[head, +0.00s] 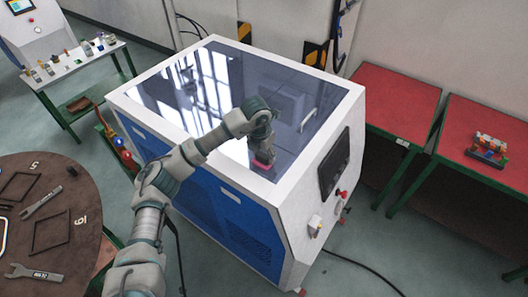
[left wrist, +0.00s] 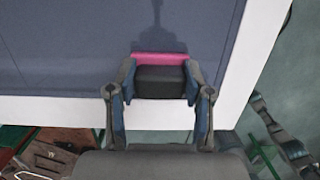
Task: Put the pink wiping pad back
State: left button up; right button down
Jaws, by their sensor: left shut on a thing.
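The pink wiping pad (head: 264,158) is at the tip of my left gripper (head: 262,148), over the dark glassy top of the white and blue generator (head: 232,200). In the left wrist view, the pad shows as a pink strip (left wrist: 160,57) with a dark block (left wrist: 160,82) on the near side. My left gripper's fingers (left wrist: 160,88) are shut on the sides of that dark block. The pad is at or just above the top panel (left wrist: 70,45); I cannot tell if it touches. My right gripper is not in view.
A round brown table (head: 90,190) with wrenches and frames stands at the left. A small table (head: 78,65) with several small items is at the upper left. Two red-topped tables (head: 398,100) stand at the right, one with a colourful object (head: 487,148). A cable lies on the floor.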

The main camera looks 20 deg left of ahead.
aim_at(260, 158)
pick_arm(q)
jog(key=o, duration=1)
jog(key=shift+c, duration=0.2)
jog(key=shift+o, duration=1.4)
jog(key=shift+a, duration=0.1)
jog(key=shift+r, duration=0.1)
notch_tip(260, 158, up, 12)
jog(key=s+b, duration=0.1)
jog(key=b, duration=0.1)
jog(key=shift+s+a, duration=0.35)
jog(key=shift+f, duration=0.25)
